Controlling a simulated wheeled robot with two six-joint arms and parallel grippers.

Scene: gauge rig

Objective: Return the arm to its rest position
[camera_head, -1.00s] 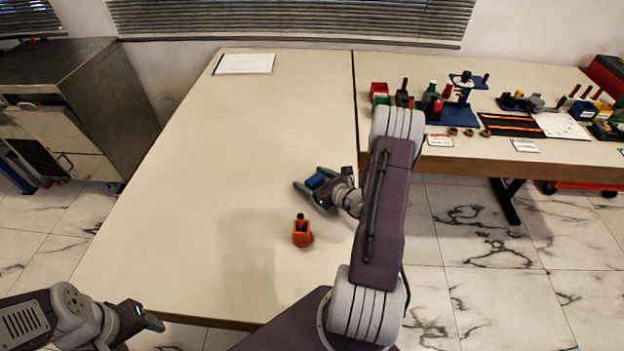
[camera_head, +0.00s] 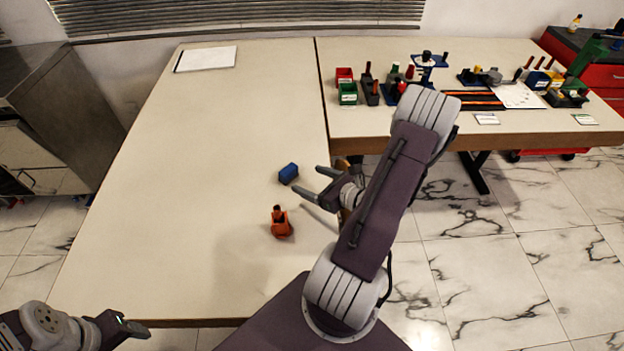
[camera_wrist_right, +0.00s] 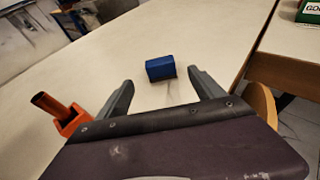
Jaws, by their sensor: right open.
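My right gripper (camera_head: 307,180) is open and empty near the right edge of the near table. The blue block (camera_head: 288,173) lies on that table just beyond its fingertips, apart from them. In the right wrist view the blue block (camera_wrist_right: 160,67) shows ahead, between the lines of the two spread fingers. My right arm reaches in from the bottom of the head view. My left gripper (camera_head: 128,328) is at the lower left, by the table's front edge; its jaw opening cannot be made out.
An orange holder (camera_head: 281,226) with a dark top stands close to my right gripper, on the nearer side. A white sheet (camera_head: 206,59) lies at the back. The right-hand table (camera_head: 375,124) carries red and green bins and several tools. The near table's left and middle are clear.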

